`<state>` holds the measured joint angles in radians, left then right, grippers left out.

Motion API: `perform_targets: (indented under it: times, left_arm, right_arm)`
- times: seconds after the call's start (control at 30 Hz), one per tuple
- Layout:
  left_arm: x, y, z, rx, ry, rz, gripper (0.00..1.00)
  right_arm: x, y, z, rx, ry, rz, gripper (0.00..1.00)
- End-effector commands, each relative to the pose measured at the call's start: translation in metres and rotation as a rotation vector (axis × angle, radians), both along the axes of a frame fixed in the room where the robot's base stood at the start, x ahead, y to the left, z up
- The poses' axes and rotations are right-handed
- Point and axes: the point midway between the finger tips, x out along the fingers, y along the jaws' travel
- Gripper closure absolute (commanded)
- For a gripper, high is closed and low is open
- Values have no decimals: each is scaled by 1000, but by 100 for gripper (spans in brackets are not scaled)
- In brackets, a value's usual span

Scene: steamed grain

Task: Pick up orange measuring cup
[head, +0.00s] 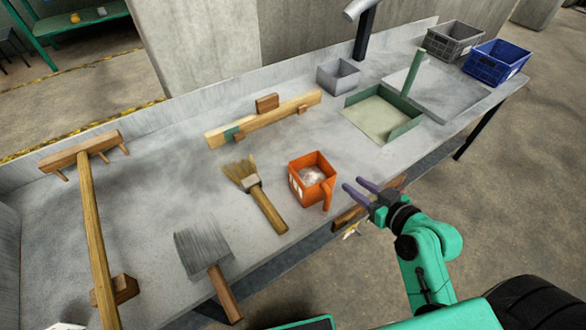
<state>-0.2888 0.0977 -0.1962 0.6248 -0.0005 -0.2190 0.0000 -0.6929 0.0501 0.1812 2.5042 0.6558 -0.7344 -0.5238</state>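The orange measuring cup (299,187) stands upright on the grey workbench in the head view, with whitish contents inside. Its handle points toward the front right, facing my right gripper. My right gripper (356,187) is just right of the handle, at the bench's front edge. Its two purple fingers are spread and point toward the cup, with nothing between them. A small gap shows between the fingertips and the handle. I do not see my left gripper.
On the grey bench (180,215), a brush (255,193) lies just left of the cup and a wide scraper (207,255) lies front left. A wooden rake (90,215) is far left. A green dustpan (383,115) stands behind right. Crates (497,62) are at the far right.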

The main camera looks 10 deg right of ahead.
Motion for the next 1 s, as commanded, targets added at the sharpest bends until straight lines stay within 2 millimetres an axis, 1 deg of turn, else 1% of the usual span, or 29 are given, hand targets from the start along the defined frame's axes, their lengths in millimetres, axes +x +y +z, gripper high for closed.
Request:
perform_targets:
  times: [0.07, 0.13, 0.2, 0.3, 0.4, 0.53, 0.67, 0.7, 0.8, 1.0]
  left_arm:
    - [-5, -2, -7, -2, 8, 1, 30]
    - [-11, -7, -16, -10, 17, 2, 30]
    - [-18, -15, -7, -21, 29, 3, 30]
    - [-23, -22, -3, -29, 37, 1, 30]
    - [-22, -20, -1, -26, 34, 0, 30]
    - [-13, -15, 4, -20, 22, 0, 30]
    - [-7, -13, 13, -17, 11, 1, 30]
    - [-7, -13, 11, -17, 11, 2, 30]
    - [-7, -13, 12, -17, 11, 2, 30]
    - [-8, -12, 11, -17, 12, 3, 30]
  right_arm:
    - [8, 2, -3, 2, -9, 0, 61]
    - [21, 6, -10, 4, -11, 1, 61]
    - [38, 11, -10, 6, -9, 0, 61]
    - [61, 18, -21, 5, -7, 0, 61]
    - [77, 23, -30, 4, -5, 0, 61]
    - [91, 27, -34, 4, -5, 0, 61]
    - [114, 34, -39, 5, -5, 1, 61]
    - [120, 35, -45, 3, -4, -1, 61]
    - [129, 37, -50, 1, -4, 0, 61]
    - [130, 37, -51, 0, -4, -1, 61]
